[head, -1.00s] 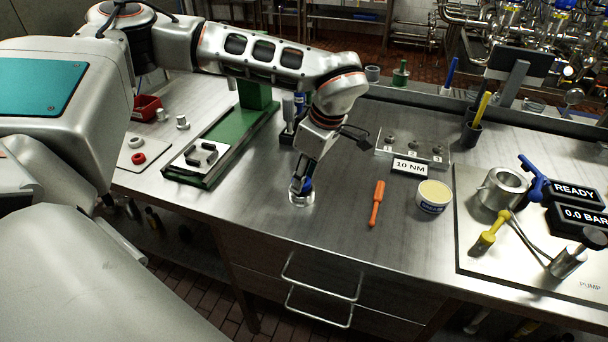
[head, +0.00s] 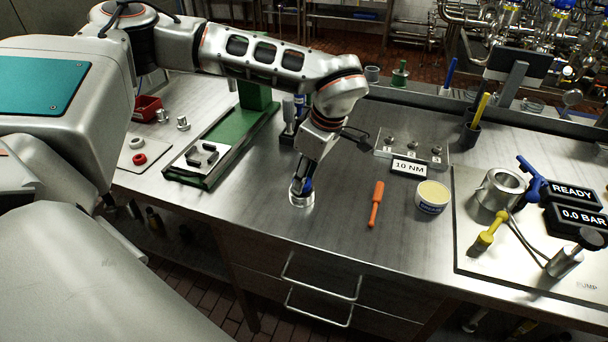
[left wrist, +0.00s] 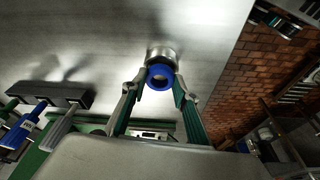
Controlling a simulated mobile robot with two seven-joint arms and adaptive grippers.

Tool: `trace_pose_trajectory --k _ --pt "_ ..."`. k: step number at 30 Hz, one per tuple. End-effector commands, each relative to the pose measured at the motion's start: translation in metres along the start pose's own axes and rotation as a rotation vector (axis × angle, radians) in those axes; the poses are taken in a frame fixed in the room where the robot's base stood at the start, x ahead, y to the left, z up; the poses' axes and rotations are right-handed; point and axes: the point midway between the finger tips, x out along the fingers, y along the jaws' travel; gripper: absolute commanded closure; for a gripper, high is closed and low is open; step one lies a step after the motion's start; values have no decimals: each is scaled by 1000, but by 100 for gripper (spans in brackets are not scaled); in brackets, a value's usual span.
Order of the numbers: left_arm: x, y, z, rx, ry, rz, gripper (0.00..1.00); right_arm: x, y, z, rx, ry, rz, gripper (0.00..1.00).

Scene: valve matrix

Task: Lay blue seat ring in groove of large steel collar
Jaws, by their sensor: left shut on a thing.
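The blue seat ring (left wrist: 160,77) is between the fingertips of my left gripper (head: 303,187). In the left wrist view the fingers of the left gripper (left wrist: 160,84) are closed on the ring from both sides. The ring also shows as a small blue patch in the head view (head: 307,184). The large steel collar (head: 301,201) stands on the bench right under the gripper; it also shows in the left wrist view (left wrist: 162,52), just behind the ring. I cannot tell whether ring and collar touch. The groove is hidden. My right gripper is out of view.
A green-based fixture (head: 205,160) is at the left. A test plate with a steel cylinder (head: 501,188) is far right. The bench around the collar is clear.

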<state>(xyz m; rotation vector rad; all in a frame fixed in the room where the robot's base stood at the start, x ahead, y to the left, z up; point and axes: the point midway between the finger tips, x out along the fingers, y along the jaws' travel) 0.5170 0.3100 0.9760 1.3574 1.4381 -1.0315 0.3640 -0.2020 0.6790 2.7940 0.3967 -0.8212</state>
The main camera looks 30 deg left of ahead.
Motion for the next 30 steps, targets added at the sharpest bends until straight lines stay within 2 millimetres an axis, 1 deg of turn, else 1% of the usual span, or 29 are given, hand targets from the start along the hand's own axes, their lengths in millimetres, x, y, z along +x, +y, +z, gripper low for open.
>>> trace_pose_trajectory --k 16,30 --pt "0 0 0 0 0 0 86 0 -1 3 0 -7 -1 69" --pt "0 0 0 -1 0 0 86 -4 0 -4 0 -3 -1 69"
